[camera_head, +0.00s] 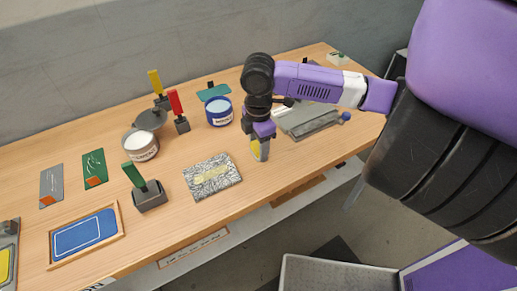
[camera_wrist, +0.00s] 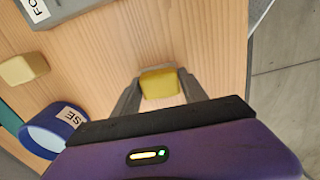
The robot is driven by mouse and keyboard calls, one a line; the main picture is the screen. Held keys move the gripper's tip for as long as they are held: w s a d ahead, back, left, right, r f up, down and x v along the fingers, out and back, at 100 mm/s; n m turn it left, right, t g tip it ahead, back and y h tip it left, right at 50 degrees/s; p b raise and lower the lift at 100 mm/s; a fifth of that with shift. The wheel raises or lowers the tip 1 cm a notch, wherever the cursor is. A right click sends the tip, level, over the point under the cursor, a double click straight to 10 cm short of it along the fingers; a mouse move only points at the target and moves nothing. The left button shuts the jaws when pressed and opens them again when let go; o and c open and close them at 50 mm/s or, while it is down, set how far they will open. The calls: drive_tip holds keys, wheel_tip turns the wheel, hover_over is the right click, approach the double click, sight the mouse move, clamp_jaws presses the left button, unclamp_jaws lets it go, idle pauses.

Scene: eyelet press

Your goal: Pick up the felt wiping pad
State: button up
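A small yellow block-like pad (camera_wrist: 160,83) sits between the fingertips of my gripper (camera_wrist: 160,90) in the wrist view, with a finger against each side. I take it for the felt wiping pad. In the head view, my gripper (camera_head: 260,147) points down over the front right part of the table, with yellow showing between its fingers. I cannot tell whether the pad touches the table. A paler cream block (camera_wrist: 23,68) lies apart at the left of the wrist view.
A blue can (camera_head: 219,111) stands behind my gripper. A foil-like sheet (camera_head: 211,176) lies to its left, with a white can (camera_head: 141,144) beyond. A grey flat fixture (camera_head: 312,122) lies to the right. The table's front edge is close, with bare wood around my gripper.

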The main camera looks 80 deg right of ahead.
sight(258, 145)
drive_tip(key=c, duration=0.6)
drive_tip(key=shift+c, duration=0.2)
wheel_tip(258, 145, up, 20)
drive_tip(key=shift+b, duration=0.35)
